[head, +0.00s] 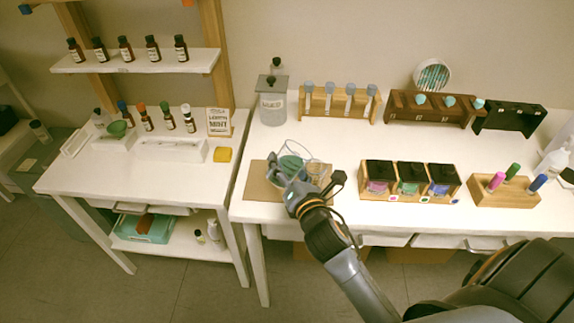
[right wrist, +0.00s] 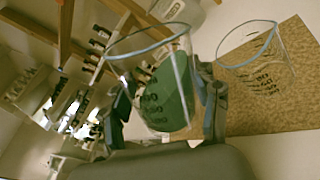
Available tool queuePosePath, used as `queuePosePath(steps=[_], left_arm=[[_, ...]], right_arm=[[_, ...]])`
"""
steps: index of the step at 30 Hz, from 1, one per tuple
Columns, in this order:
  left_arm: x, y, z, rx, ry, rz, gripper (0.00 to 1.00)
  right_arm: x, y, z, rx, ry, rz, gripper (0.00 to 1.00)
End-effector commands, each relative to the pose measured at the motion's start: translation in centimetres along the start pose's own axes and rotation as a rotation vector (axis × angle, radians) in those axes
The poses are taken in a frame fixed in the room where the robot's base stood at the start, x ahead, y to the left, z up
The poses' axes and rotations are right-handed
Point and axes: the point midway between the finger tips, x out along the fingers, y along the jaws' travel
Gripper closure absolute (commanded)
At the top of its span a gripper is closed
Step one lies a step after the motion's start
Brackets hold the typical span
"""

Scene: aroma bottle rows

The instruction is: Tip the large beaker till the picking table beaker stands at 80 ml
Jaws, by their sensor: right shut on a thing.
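My right gripper (head: 287,178) is shut on the large clear beaker (head: 293,147), which holds dark green liquid. In the right wrist view the large beaker (right wrist: 150,52) sits between my right gripper's fingers (right wrist: 168,100), and the green shows through its wall. It looks tilted. The picking table beaker (head: 318,171), small and clear, stands on the brown mat (head: 256,187), just right of the large beaker. In the right wrist view this beaker (right wrist: 246,42) shows dark printed marks and no clear liquid; I cannot read its level. My left gripper is out of view.
A wooden holder with dark-lidded jars (head: 409,181) stands right of the mat. Behind are a tube rack (head: 338,103) and a lidded glass jar (head: 271,105).

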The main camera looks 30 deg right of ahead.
Motion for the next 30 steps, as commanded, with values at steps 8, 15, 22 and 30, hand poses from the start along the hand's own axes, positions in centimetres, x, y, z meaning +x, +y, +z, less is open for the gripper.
queuePosePath(steps=[8,15,22,30], left_arm=[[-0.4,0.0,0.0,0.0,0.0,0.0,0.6],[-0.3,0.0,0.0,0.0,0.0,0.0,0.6],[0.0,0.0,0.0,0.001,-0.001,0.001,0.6],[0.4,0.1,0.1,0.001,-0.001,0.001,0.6]], right_arm=[[0.0,0.3,0.6,0.012,-0.001,0.002,0.81],[0.0,0.2,0.6,0.034,0.002,0.002,0.81],[0.0,0.0,0.6,0.077,0.008,0.002,0.81],[0.0,-0.1,0.4,0.127,0.015,0.002,0.81]])
